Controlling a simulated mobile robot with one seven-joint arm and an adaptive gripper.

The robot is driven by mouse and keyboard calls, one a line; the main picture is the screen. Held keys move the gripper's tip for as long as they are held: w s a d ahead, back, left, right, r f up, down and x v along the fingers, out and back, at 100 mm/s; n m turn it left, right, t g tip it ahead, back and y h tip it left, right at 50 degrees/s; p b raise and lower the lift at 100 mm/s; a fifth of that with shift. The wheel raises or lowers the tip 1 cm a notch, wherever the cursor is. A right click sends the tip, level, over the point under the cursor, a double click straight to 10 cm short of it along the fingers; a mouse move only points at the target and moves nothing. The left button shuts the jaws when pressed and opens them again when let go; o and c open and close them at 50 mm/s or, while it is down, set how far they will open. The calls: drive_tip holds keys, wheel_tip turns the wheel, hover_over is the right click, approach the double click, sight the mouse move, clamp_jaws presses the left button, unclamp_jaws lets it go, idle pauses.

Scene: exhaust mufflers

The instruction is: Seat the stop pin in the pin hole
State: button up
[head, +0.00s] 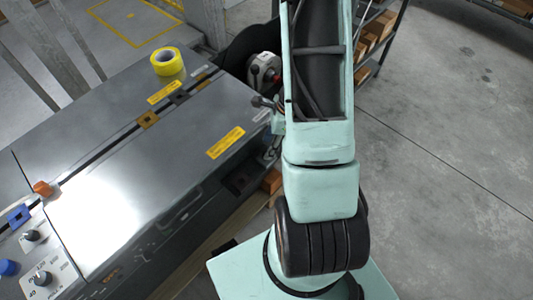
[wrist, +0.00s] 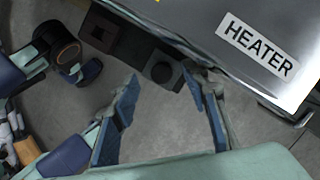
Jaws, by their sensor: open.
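In the wrist view my gripper (wrist: 161,74) is open, with its two blue fingers spread and nothing seen between the pads. A dark block (wrist: 177,83) with a round dark opening or round end shows between and beyond the fingertips, beside the grey machine's edge. I cannot tell whether this round feature is the pin hole. A second dark block (wrist: 92,24) with a square recess lies up and left of it. I cannot make out the stop pin in either view. In the head view my arm hides much of the area around the gripper.
The grey machine (head: 150,180) fills the left of the head view, with yellow tape (head: 167,61) on top and an orange block (head: 42,188) near its front controls. In the wrist view a HEATER label (wrist: 258,48) marks its panel. Open floor (head: 450,180) lies right.

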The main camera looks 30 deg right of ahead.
drive_tip(key=b+x, duration=0.1)
drive_tip(key=x, duration=0.3)
drive_tip(key=shift+d+f, duration=0.1)
drive_tip(key=shift+d, duration=0.05)
clamp_jaws()
idle(0.4)
